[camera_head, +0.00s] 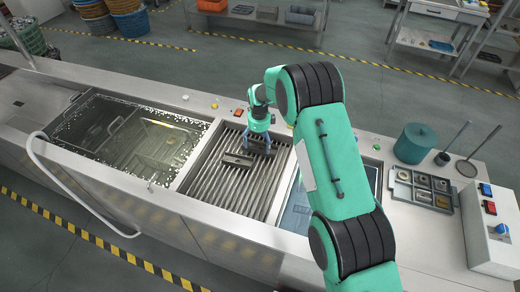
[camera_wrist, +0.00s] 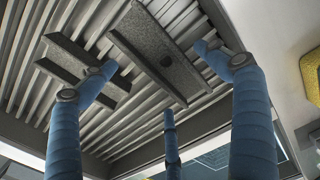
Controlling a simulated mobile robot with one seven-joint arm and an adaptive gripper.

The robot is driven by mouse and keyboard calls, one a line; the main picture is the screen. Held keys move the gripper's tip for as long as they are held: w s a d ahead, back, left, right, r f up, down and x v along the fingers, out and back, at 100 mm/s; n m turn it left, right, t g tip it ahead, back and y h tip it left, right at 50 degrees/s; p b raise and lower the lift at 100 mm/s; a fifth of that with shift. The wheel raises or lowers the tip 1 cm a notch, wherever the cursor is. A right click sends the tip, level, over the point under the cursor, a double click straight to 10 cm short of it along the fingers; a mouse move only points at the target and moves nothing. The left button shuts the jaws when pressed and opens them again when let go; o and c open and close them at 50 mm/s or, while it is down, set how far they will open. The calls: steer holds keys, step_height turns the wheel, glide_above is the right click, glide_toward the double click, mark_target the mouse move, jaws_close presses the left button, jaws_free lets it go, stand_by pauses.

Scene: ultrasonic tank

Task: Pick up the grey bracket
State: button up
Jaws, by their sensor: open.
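My gripper (camera_head: 262,145) is over the ribbed metal tray (camera_head: 225,190) in the middle of the counter. In the wrist view its blue fingers are spread apart, with nothing held.
A liquid-filled tank (camera_head: 190,132) with a basket is left of the ribbed tray. A blue-floored basin (camera_head: 297,210) is to the right, partly behind my arm. A parts tray (camera_head: 401,190), green pot (camera_head: 415,143) and control box (camera_head: 490,225) stand further right.

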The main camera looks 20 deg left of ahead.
mark_target(260, 148)
steer(key=shift+f, duration=1.85)
steer(key=c, duration=1.7)
